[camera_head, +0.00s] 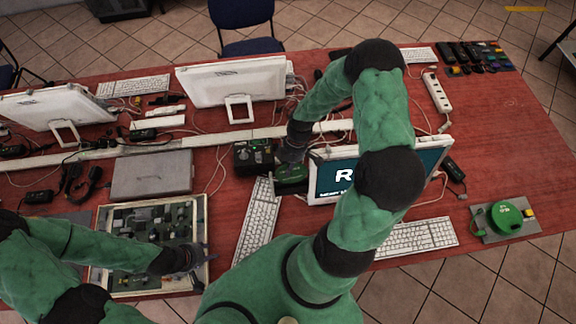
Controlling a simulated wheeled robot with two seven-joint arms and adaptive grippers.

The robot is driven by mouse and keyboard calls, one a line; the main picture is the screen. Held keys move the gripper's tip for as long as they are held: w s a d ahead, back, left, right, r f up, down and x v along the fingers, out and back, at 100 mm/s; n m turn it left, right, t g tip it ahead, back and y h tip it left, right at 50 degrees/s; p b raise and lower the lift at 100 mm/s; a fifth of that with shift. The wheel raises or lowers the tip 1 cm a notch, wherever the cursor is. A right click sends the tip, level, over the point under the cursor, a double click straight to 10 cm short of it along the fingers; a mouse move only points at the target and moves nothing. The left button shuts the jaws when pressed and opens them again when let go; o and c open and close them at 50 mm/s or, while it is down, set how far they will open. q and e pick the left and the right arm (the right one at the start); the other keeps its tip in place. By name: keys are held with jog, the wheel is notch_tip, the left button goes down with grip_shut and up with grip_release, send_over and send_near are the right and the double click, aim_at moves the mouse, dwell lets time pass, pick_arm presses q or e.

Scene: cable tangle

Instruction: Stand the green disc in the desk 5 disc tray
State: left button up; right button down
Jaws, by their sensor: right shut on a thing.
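My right gripper (290,156) points down at the middle of the table, left of the monitor with the blue-green screen. It is shut on a green piece (292,174), which looks like the green disc; the gripper partly hides it. Just left of it, close by, stands a black box (254,157), which may be the disc tray; I cannot tell whether the disc touches it. My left gripper (198,258) is over the right side of a shallow tray of circuit boards (205,215); its fingers are too small and dark to read.
A screen (335,180) stands right of the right gripper. Keyboards (257,222) (418,238), a grey closed case (152,175) and loose cables surround it. A green round device (505,217) sits on a plate at the far right. The red table's right side (500,130) is mostly clear.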

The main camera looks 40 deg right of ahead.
aim_at(289, 181)
jog(key=shift+s+d+b+x, duration=0.1)
jog(key=shift+d+b+x, duration=0.05)
jog(key=shift+b+x, duration=0.6)
jog(key=shift+s+d+b+x, duration=0.15)
jog(key=shift+b+x, duration=0.3)
jog(key=shift+x, duration=0.5)
jog(key=shift+s+d+b+x, duration=0.1)
jog(key=shift+d+b+x, duration=0.05)
jog(key=shift+b+x, duration=0.6)
jog(key=shift+s+a+f, duration=0.25)
jog(key=shift+f, duration=0.35)
jog(key=shift+s+a+f, duration=0.1)
jog(key=shift+s+f, duration=0.05)
jog(key=shift+f, duration=0.05)
jog(key=c, duration=1.2)
grip_release()
jog(key=shift+o, duration=0.2)
jog(key=shift+w+r, duration=0.15)
jog(key=shift+w, duration=0.05)
